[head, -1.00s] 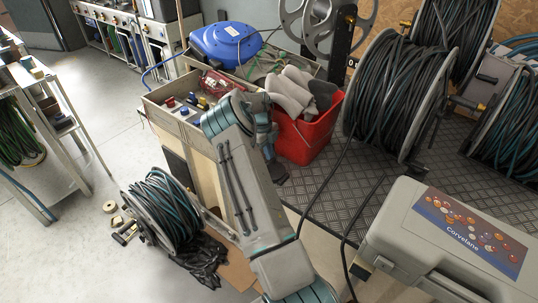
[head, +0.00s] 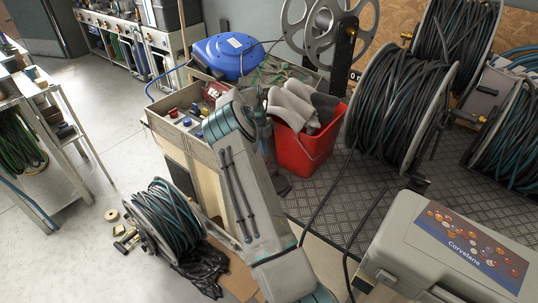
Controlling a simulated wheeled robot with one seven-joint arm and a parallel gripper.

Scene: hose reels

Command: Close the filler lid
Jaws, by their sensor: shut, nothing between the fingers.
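I cannot make out a filler lid for certain in the head view. My arm reaches up from the bottom middle and bends over beside the wooden-sided bench. My gripper (head: 281,185) shows only in part, as a dark shape pointing down behind my forearm, left of and below the red bucket. Its fingers look shut and hold nothing that I can see. What lies directly behind my forearm is hidden. A grey case (head: 405,228) with a closed top and a "Corvelane" label stands at the lower right, apart from my gripper.
The red bucket (head: 304,152) holds grey gloves or cloths. A blue hose reel (head: 227,56) and an open parts tray (head: 178,128) sit on the bench. Large cable reels (head: 402,105) stand at right on chequered plate.

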